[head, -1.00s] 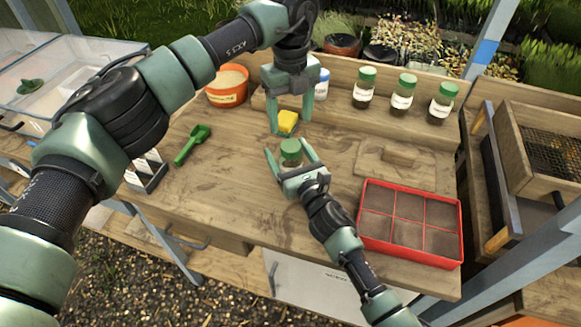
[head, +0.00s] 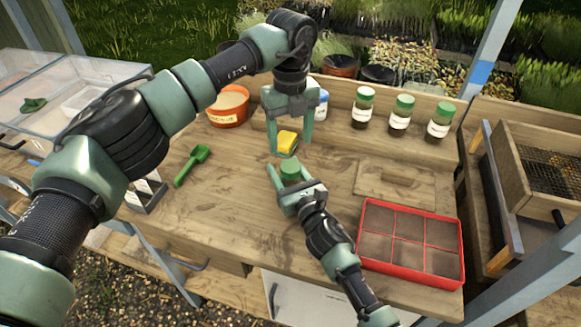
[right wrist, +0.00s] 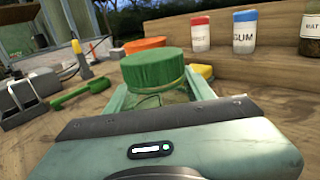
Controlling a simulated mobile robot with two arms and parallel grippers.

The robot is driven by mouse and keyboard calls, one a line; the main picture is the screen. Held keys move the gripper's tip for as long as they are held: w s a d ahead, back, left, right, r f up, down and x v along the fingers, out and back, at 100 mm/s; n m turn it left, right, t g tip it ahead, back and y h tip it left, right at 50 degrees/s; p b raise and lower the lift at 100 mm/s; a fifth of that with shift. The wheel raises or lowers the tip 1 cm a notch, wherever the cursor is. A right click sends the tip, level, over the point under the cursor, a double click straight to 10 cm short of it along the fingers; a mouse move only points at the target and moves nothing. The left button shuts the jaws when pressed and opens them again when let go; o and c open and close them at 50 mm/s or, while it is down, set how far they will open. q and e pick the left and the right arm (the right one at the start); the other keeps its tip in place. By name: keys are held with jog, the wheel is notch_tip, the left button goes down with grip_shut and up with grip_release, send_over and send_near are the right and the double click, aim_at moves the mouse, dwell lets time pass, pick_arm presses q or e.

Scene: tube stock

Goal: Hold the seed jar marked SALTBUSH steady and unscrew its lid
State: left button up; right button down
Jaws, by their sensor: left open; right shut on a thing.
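A jar with a green screw lid (head: 290,171) stands on the bench; the lid is on it. In the right wrist view the lid (right wrist: 153,68) is large and close, with a little of the glass below it. The label of this jar is hidden, so I cannot read SALTBUSH. My right gripper (head: 286,178) is shut on the jar from the near side, its fingers below the lid.
A yellow sponge (head: 287,142) lies behind the jar by my left gripper's fingers. Three green-lidded jars (head: 400,115) stand on the back shelf. A red seed tray (head: 461,240) is at right, a green scoop (head: 192,165) and an orange pot (head: 230,108) at left.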

aim_at(290, 166)
pick_arm(q)
jog(key=m, duration=0.7)
jog(key=shift+m, duration=0.4)
jog(key=m, duration=2)
jog(key=shift+m, duration=0.4)
jog(key=m, duration=1.5)
jog(key=shift+m, duration=0.3)
jog(key=shift+f, duration=4)
